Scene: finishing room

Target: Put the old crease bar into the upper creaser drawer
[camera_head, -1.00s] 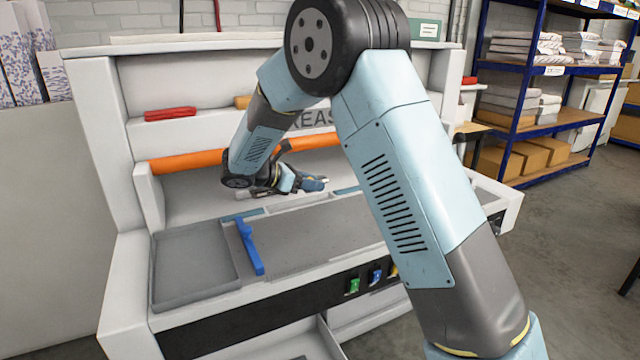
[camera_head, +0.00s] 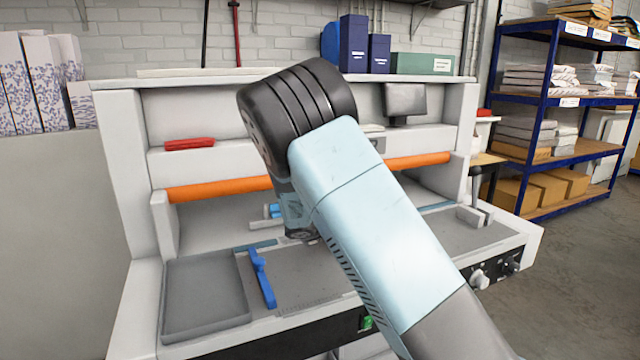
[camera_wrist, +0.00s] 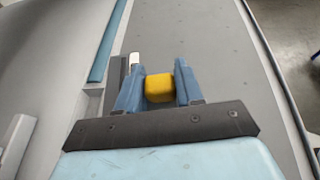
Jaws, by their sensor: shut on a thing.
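My gripper (camera_wrist: 158,85) is shut on a yellow block (camera_wrist: 159,88) between its blue fingers in the wrist view. A dark bar-like piece with a silver end (camera_wrist: 134,62) shows beside the left finger. I cannot tell whether it or the yellow block belongs to the old crease bar. The gripper appears above the grey bed. The creaser (camera_head: 125,190) stands in front of me. Its drawers are below the picture or behind my arm, so the upper drawer cannot be made out now.
A grey tray (camera_head: 205,295) and a blue lever-like piece (camera_head: 262,277) are on the left of the bed. An orange roller (camera_head: 220,189) crosses the back. Control knobs (camera_head: 480,279) are at the front right. Blue shelving (camera_head: 545,110) stands beyond, with clear floor before it.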

